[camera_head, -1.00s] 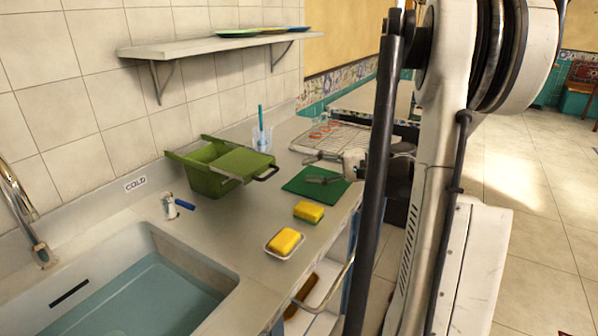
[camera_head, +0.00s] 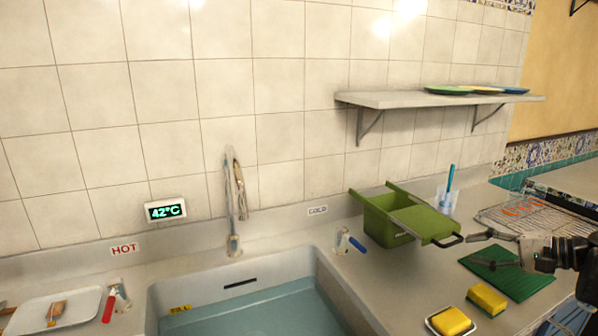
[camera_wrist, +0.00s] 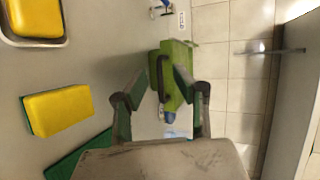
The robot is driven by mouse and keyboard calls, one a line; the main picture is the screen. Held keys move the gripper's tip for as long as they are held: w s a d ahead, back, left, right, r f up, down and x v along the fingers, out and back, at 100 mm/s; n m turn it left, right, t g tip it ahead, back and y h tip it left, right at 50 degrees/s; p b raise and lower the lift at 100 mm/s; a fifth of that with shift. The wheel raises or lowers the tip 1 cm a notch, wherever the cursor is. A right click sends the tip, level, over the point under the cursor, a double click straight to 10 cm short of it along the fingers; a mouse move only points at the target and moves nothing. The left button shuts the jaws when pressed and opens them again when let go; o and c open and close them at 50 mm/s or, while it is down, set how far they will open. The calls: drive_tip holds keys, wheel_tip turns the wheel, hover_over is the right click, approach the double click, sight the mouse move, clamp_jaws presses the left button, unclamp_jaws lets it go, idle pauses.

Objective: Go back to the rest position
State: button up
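My gripper (camera_head: 490,247) is at the right of the head view, over the counter near the green mat. In the wrist view my gripper (camera_wrist: 165,90) has its two fingers spread wide, with nothing between them. Beyond the fingertips is a green bin (camera_head: 390,222) with a tilted green lid and a dark handle. The bin also shows in the wrist view (camera_wrist: 181,58). The gripper appears apart from it. The exact gap is hard to tell.
A sink (camera_head: 245,275) with water fills the front middle. A yellow soap (camera_head: 450,321) in a dish, a yellow-green sponge (camera_head: 487,299) and a green mat (camera_head: 530,283) lie at the right. A cup (camera_head: 447,199) and wire rack (camera_head: 500,213) stand behind; a shelf (camera_head: 400,98) holds plates above.

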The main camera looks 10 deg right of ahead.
drive_tip(key=a+n+g+h, duration=0.1)
drive_tip(key=a+g+h, duration=0.1)
drive_tip(key=a, duration=0.8)
drive_tip(key=s+a+n+g+h+p, duration=0.1)
drive_tip(key=s+a+n+h, duration=0.6)
drive_tip(key=s+a, duration=0.9)
drive_tip(key=a+n, duration=0.1)
drive_tip(key=n, duration=0.1)
drive_tip(key=shift+s+a+f+n+p, duration=0.25)
drive_tip(key=shift+a+n+p, duration=0.05)
drive_tip(key=shift+a+p, duration=0.1)
